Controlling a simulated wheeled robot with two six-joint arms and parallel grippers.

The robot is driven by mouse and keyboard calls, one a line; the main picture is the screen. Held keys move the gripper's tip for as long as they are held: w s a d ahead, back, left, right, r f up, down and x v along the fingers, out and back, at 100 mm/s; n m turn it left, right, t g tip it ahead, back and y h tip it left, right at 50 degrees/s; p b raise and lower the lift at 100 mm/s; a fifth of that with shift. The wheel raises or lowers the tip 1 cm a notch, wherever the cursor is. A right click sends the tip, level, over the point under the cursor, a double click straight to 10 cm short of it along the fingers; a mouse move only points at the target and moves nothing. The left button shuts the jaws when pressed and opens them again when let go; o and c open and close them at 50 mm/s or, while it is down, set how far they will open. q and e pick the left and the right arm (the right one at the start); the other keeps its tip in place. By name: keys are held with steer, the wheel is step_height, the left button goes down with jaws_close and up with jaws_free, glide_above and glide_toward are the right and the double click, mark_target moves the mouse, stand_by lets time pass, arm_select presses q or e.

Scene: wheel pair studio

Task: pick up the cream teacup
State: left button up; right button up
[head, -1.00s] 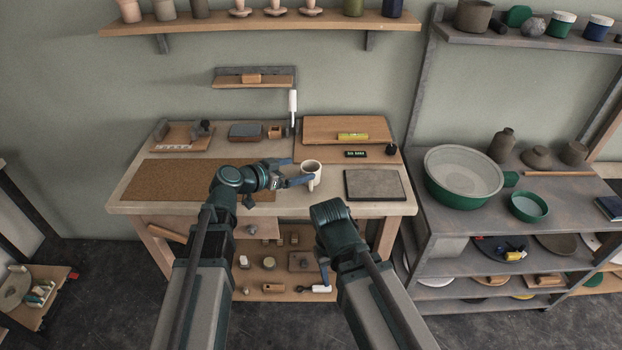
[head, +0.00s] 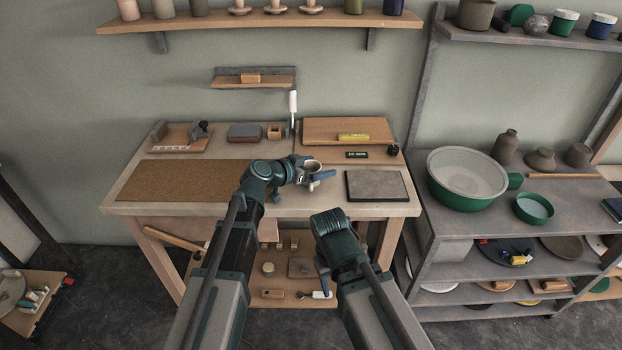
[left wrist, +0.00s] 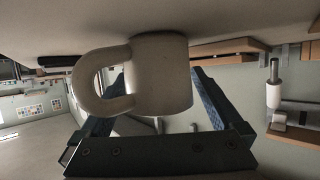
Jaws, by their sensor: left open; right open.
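The cream teacup (head: 313,164) stands on the workbench, partly hidden by my left gripper in the head view. In the left wrist view the teacup (left wrist: 162,75) is large and close, with its handle on the left; the picture is turned over, with the bench top above. My left gripper (head: 318,171) is open at the cup, with blue fingers. In the wrist view the cup lies across the gap between the fingers (left wrist: 158,95), and its handle overlaps the left finger. I cannot tell whether they touch. My right gripper (head: 324,284) is open and empty, low before the bench.
A cork mat (head: 170,181) lies left of the cup and a dark grey slab (head: 376,185) lies right of it. A wooden board (head: 345,129) with a yellow level (head: 354,137) is behind. A green-rimmed basin (head: 467,178) stands on the right-hand shelf unit.

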arm_select(q)
steer(key=c, duration=1.4)
